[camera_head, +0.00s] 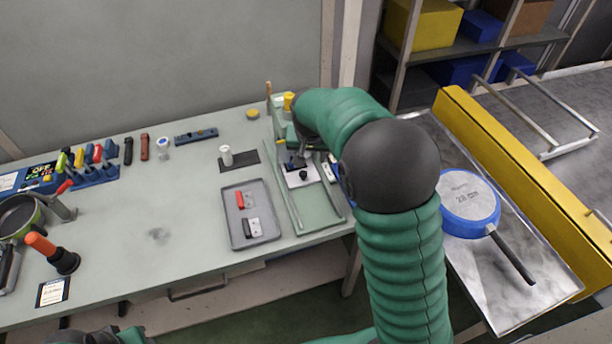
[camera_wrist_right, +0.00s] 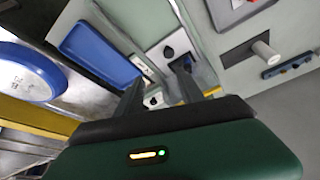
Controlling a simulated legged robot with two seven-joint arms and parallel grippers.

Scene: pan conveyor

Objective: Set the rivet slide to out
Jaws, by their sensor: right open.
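A green fixture (camera_head: 322,212) with raised side rails stands at the right part of the table. On it is a pale plate with a black knob (camera_head: 303,175), likely the rivet slide; the plate and knob also show in the right wrist view (camera_wrist_right: 168,52). My right gripper (camera_wrist_right: 160,76) is open above the fixture, its fingers apart and pointing toward the plate. A second small dark knob (camera_wrist_right: 153,101) shows between the fingers. I cannot tell whether a finger touches anything. My arm hides part of the fixture in the head view. My left gripper is not in view.
A grey tray (camera_head: 236,200) with a red and a pale part lies left of the fixture. A white cylinder (camera_head: 226,155) stands behind it. A blue pan (camera_head: 469,204) lies on the metal conveyor at right, beside a yellow rail (camera_head: 520,180). Several tools line the table's left.

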